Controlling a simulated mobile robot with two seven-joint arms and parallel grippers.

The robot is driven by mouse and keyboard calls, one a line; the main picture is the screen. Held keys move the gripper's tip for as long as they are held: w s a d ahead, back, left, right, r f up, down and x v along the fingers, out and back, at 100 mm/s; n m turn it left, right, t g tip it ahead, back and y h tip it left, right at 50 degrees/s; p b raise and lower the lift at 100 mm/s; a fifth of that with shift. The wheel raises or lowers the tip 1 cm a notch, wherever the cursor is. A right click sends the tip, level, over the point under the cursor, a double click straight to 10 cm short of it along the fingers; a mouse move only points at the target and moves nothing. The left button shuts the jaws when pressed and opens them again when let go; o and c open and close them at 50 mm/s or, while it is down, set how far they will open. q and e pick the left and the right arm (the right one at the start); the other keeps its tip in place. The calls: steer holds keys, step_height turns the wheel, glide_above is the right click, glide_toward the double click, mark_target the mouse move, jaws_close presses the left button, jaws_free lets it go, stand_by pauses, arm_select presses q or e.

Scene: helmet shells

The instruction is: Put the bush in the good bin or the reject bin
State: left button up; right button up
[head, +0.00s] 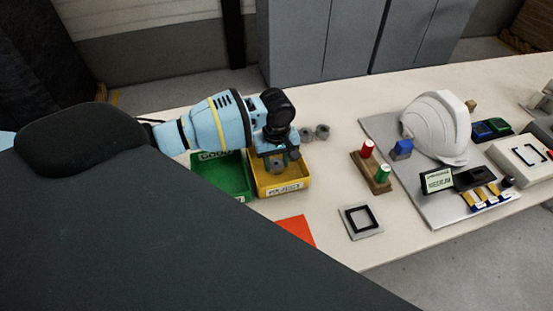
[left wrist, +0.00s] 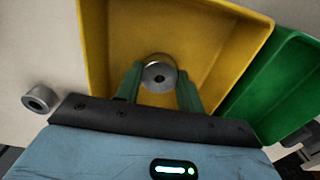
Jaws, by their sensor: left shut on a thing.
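My left gripper (head: 277,160) is shut on a grey metal bush (left wrist: 158,72) with a hole in its middle. In the left wrist view the bush sits between the two green fingertips, with the yellow reject bin (left wrist: 115,25) behind it. In the head view the bush (head: 276,167) is over or inside the yellow bin (head: 282,189); its exact height cannot be told. The green good bin (head: 236,184) stands just left of the yellow one, partly hidden by my arm; it also shows in the left wrist view (left wrist: 275,85). My right gripper is not in view.
Two more grey bushes (head: 306,135) (head: 322,132) stand on the table behind the yellow bin.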

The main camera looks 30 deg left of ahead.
arm_select(q)
steer(key=o, duration=1.1)
steer(key=shift+f, duration=0.1)
step_height(320, 180, up, 7)
steer(key=shift+f+p, duration=0.2)
steer(key=shift+p, duration=0.25)
steer(key=shift+r, duration=0.65)
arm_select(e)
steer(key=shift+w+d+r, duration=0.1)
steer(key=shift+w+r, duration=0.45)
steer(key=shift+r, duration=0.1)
arm_select(q)
steer(key=shift+f, duration=0.1)
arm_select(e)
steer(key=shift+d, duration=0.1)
